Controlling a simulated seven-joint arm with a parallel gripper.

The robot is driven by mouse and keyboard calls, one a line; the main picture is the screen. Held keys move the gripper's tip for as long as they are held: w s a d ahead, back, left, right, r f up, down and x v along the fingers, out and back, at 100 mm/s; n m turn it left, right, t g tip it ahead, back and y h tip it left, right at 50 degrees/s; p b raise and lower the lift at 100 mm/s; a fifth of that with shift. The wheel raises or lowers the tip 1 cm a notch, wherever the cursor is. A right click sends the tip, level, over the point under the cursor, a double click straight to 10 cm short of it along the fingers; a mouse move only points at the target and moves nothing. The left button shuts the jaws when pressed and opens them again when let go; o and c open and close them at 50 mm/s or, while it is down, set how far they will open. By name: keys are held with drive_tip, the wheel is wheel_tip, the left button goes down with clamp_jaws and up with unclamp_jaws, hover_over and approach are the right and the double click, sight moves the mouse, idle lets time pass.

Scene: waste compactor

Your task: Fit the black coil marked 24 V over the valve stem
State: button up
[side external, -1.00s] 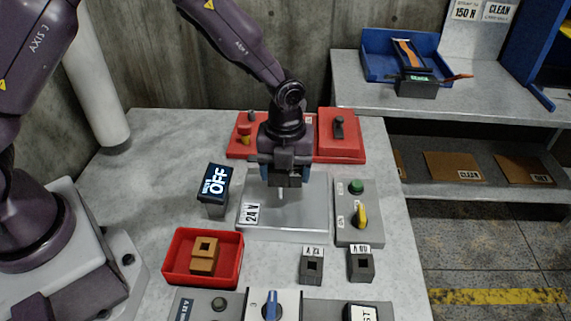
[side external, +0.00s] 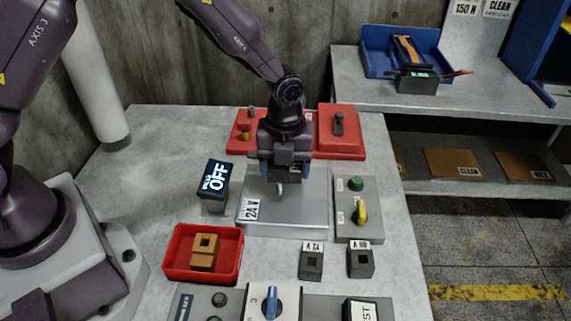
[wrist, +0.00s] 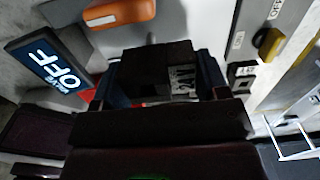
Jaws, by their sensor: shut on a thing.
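My gripper (side external: 280,175) is over the grey valve plate (side external: 310,218). In the wrist view its fingers (wrist: 158,95) are shut on a black coil (wrist: 150,68), whose partly shadowed label appears to read 24 V. In the side view the coil is hard to separate from the dark gripper. The pale valve stem (side external: 280,190) shows just below the gripper; a gap or contact with the coil cannot be told. The plate carries a 24 V label (side external: 250,210).
A red tray (side external: 172,268) holds an orange-brown coil (side external: 204,252). An OFF display (side external: 214,182) stands left, a yellow-knob box (side external: 359,190) right, and red units (side external: 340,145) behind.

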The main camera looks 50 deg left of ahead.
sight(286, 193)
drive_tip(key=shift+f, duration=2.35)
drive_tip(key=o, duration=1.1)
wheel_tip(286, 193, up, 13)
